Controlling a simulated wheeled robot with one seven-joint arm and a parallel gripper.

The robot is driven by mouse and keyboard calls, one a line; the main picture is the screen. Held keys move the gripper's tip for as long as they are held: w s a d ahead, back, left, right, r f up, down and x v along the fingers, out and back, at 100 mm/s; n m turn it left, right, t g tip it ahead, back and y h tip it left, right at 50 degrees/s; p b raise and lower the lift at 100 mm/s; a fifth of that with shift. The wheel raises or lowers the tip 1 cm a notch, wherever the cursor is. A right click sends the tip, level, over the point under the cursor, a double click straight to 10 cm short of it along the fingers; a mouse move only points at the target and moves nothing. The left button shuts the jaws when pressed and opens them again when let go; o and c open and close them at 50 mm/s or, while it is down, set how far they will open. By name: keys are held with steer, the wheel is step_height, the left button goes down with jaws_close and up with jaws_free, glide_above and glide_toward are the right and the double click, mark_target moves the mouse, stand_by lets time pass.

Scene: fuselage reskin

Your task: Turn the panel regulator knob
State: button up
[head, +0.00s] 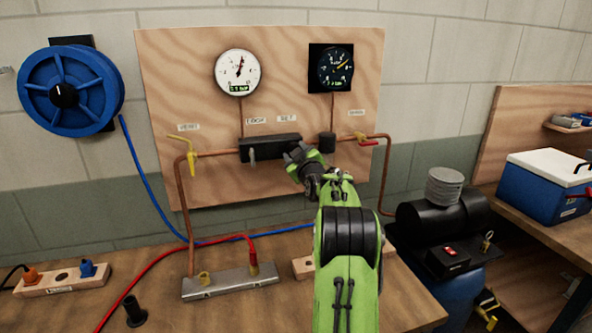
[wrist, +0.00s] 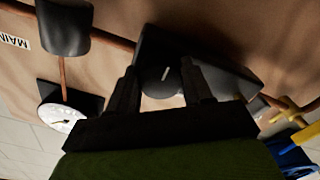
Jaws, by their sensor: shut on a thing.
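The panel regulator is a black block (head: 262,150) on the copper pipe of the plywood panel, under the LOCK and SET labels. In the wrist view, its round dark knob (wrist: 160,80) with a light index mark sits between the two fingers of my gripper (wrist: 163,88). My gripper is shut on the knob. In the head view, my gripper (head: 303,158) is at the right end of the block and hides the knob. A small grey lever (head: 252,155) hangs from the block, left of my gripper.
A white gauge (head: 238,73) and a black gauge (head: 336,68) are above. A yellow valve handle (head: 191,163) is at left, a red one (head: 368,143) at right. A black cylinder (head: 327,143) is close right of my gripper. A manifold (head: 230,282) lies on the bench.

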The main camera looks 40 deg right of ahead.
steer(key=n+b, duration=1)
steer(key=n, duration=1.1)
steer(key=shift+r+b, duration=0.15)
steer(key=shift+b, duration=0.2)
steer(key=o, duration=1)
steer(key=shift+o, duration=0.2)
